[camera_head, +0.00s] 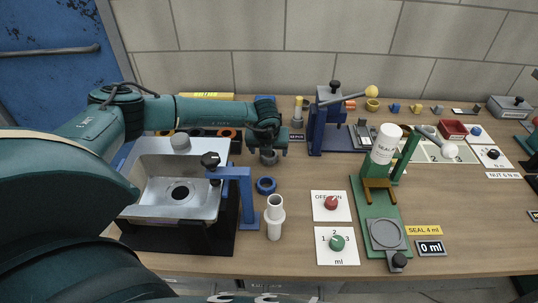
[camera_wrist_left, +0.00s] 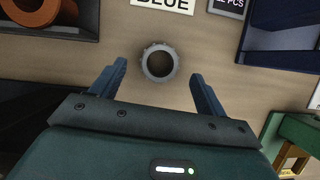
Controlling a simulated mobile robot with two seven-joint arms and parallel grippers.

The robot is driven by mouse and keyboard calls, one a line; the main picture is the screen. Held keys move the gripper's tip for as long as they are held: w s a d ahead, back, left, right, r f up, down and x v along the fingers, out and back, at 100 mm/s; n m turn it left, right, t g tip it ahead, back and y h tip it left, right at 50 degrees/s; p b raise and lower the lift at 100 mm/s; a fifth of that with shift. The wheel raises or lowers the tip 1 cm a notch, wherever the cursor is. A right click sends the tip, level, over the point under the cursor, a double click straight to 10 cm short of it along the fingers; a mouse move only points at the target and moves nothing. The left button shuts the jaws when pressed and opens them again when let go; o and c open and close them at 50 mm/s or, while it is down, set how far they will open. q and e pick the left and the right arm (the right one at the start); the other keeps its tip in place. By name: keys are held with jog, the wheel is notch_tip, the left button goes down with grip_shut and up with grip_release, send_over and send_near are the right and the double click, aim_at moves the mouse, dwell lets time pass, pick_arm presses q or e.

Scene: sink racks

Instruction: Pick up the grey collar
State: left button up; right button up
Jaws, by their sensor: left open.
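The grey collar (camera_wrist_left: 148,67) is a short ribbed ring lying on the wooden table in the left wrist view, with its hole facing the camera. My left gripper (camera_wrist_left: 158,72) is open, with one blue finger on each side of the collar and a gap on both sides. The collar appears near the fingertips; the height between them is hard to judge. In the head view my left gripper (camera_head: 269,150) points down at the table, and the grey collar (camera_head: 269,158) shows partly below it. My right gripper is not in view.
A blue ring (camera_head: 265,185) lies nearer the front, beside a blue bracket (camera_head: 237,172) and a white tube (camera_head: 274,215). A metal sink-like tray (camera_head: 150,165) stands left. A blue press (camera_head: 318,130) stands right. Bins with orange rings (camera_wrist_left: 35,12) lie behind.

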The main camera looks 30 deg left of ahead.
pick_arm(q)
jog(key=shift+x, duration=1.6)
jog(key=c, duration=1)
